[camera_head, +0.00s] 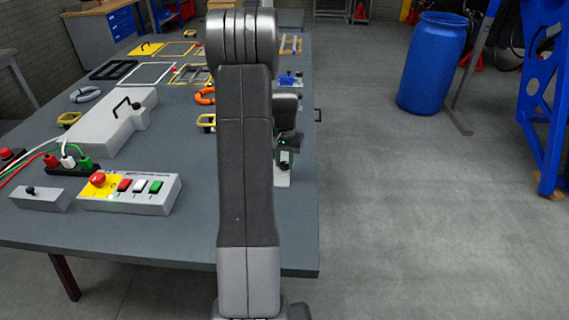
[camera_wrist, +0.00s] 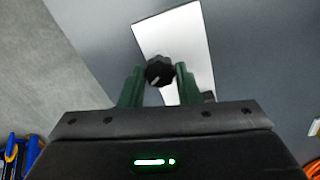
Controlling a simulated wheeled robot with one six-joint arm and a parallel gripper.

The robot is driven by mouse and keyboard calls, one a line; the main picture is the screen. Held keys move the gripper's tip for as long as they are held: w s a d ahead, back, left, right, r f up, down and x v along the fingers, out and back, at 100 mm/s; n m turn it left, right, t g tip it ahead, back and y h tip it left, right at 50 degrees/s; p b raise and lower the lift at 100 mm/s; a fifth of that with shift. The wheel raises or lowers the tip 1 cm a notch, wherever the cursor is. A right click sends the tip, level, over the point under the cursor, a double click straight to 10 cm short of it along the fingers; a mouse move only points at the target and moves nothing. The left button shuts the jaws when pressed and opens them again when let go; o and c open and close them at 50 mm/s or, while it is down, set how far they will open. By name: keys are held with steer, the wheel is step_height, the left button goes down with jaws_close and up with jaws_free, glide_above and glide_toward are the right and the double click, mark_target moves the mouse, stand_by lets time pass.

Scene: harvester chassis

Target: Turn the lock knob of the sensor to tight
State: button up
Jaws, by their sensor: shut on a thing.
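A black lobed knob (camera_wrist: 160,71) with a pale mark on it sits on a white plate or housing (camera_wrist: 190,35), which looks like the sensor's body. My gripper (camera_wrist: 159,84) has its two green fingers on either side of the knob and is shut on it. In the head view my gripper (camera_head: 286,146) is at the table's right side, largely hidden behind my arm. A strip of the white part (camera_head: 283,180) shows below it. The knob itself is hidden in the head view.
On the grey table (camera_head: 150,232) stand a button box (camera_head: 150,203), a small switch box (camera_head: 42,200), a power strip (camera_head: 72,168) and a white case with a handle (camera_head: 100,132). A blue barrel (camera_head: 432,65) stands on the floor right.

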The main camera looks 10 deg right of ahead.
mark_target(285, 164)
steer(key=m+b, duration=0.1)
steer(key=m, duration=0.5)
steer(key=m+b, duration=0.1)
steer(key=m, duration=0.4)
steer(key=shift+m, duration=0.4)
steer(key=shift+w+r, duration=0.1)
steer(key=o, duration=1)
step_height(285, 164, up, 14)
steer(key=shift+f+b, duration=0.15)
steer(key=shift+b, duration=0.25)
steer(key=shift+f, duration=0.1)
